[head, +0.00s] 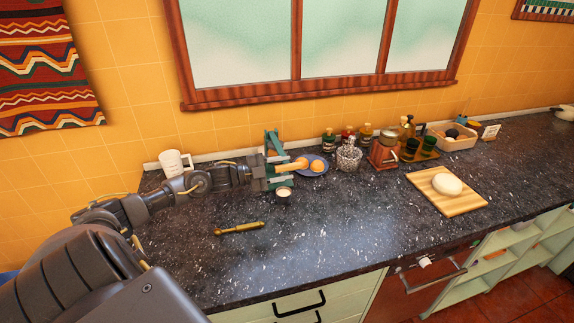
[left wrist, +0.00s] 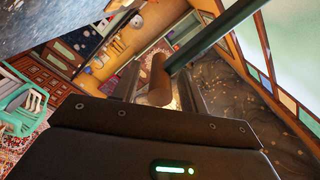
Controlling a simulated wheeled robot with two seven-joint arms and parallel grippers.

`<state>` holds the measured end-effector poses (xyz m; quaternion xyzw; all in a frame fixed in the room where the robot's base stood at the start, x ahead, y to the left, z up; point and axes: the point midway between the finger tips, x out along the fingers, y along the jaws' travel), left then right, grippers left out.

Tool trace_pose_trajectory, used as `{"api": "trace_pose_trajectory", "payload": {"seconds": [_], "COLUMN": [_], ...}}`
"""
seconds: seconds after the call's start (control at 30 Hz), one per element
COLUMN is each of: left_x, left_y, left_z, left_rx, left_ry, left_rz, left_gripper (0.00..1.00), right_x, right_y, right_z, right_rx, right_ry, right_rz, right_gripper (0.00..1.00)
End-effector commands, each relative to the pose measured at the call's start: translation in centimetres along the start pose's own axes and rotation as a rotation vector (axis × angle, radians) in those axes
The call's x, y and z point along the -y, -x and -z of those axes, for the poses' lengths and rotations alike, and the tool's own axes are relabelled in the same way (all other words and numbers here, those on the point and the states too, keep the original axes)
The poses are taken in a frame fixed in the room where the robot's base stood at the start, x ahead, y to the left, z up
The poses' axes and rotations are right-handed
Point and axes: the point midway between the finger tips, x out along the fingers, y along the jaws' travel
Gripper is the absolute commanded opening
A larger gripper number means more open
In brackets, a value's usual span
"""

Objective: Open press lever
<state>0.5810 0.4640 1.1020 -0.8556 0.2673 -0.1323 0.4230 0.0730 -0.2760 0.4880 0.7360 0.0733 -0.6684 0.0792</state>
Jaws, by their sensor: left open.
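A teal press (head: 272,141) stands at the back of the dark counter, partly hidden behind my left gripper. Its lever has a wooden handle (head: 293,167) pointing right in the head view. My left gripper (head: 281,175) is at the lever, open. In the left wrist view the brown cylindrical handle (left wrist: 160,80) appears between the two fingers, with a dark green bar (left wrist: 215,35) crossing behind it. I cannot tell whether the fingers touch the handle. A small cup (head: 283,195) stands just below the gripper in the head view. My right gripper is not in view.
A blue plate (head: 324,162) with orange fruit (head: 317,168) is close right of the gripper. A white mug (head: 175,163) stands left, behind my arm. Several bottles and a cutting board (head: 457,203) are further right. The front middle counter is clear.

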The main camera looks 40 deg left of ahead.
Motion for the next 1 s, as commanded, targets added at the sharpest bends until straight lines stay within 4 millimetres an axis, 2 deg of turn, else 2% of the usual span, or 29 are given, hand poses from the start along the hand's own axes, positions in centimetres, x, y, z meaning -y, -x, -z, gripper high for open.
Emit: {"api": "trace_pose_trajectory", "payload": {"seconds": [0.2, 0.5, 0.83, 1.0], "left_x": [0.1, 0.0, 0.0, -0.1], "left_y": [-1.4, -1.6, -1.5, -1.5], "left_z": [0.1, 0.0, 0.0, 0.0], "left_rx": [-0.001, -0.001, -0.001, 0.0], "left_ry": [0.0, 0.0, 0.0, 0.001], "left_rz": [-0.001, -0.001, -0.001, -0.002], "left_gripper": [0.43, 0.43, 0.01, 0.0], "right_x": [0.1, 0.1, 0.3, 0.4], "right_y": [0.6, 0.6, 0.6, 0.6], "right_z": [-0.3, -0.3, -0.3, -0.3], "right_rx": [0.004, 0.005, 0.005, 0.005], "right_ry": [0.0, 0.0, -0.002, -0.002], "right_rz": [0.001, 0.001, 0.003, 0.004], "right_gripper": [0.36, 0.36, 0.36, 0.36]}}
